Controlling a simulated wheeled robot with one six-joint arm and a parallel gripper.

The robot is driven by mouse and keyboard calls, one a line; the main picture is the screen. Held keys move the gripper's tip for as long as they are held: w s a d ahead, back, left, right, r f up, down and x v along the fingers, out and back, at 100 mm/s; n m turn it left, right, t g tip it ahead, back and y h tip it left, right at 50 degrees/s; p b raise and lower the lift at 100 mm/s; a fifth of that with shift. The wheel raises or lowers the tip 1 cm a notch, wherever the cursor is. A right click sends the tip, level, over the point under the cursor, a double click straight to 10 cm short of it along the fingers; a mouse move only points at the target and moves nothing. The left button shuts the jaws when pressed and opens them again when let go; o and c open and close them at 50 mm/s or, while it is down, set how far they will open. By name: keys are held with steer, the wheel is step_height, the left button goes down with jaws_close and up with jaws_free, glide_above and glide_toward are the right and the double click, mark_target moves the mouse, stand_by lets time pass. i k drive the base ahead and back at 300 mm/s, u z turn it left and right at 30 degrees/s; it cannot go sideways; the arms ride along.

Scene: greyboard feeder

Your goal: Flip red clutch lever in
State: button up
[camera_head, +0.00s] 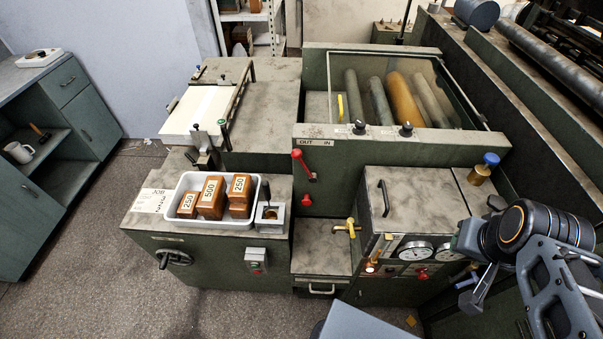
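The red clutch lever (303,164) is on the green front panel of the machine. Its red ball knob is at the upper end, and the lever leans up and to the left, on the side of the OUT label (305,142). The IN label (327,142) is to the right of the knob. My gripper (474,300) is at the lower right, beside the gauges and well apart from the lever. It is seen edge-on and partly hidden by my arm, so its opening is unclear. Nothing touches the lever.
A second red knob (307,200) is just below the lever. A box with a handle (384,198) and pressure gauges (415,251) stands between my arm and the lever. A yellow tap (347,228) is below. A white tray (262,184) with brown weights is left.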

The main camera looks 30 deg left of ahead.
mark_target(296, 153)
steer(key=z, duration=0.3)
steer(key=k, duration=0.25)
steer(key=u, duration=0.7)
steer(key=i, duration=0.25)
steer(key=u, duration=0.85)
steer(key=k, duration=1.25)
steer(key=u, duration=0.75)
steer(key=i, duration=0.75)
steer(key=u, duration=0.4)
steer(key=i, duration=0.85)
steer(key=z, duration=0.3)
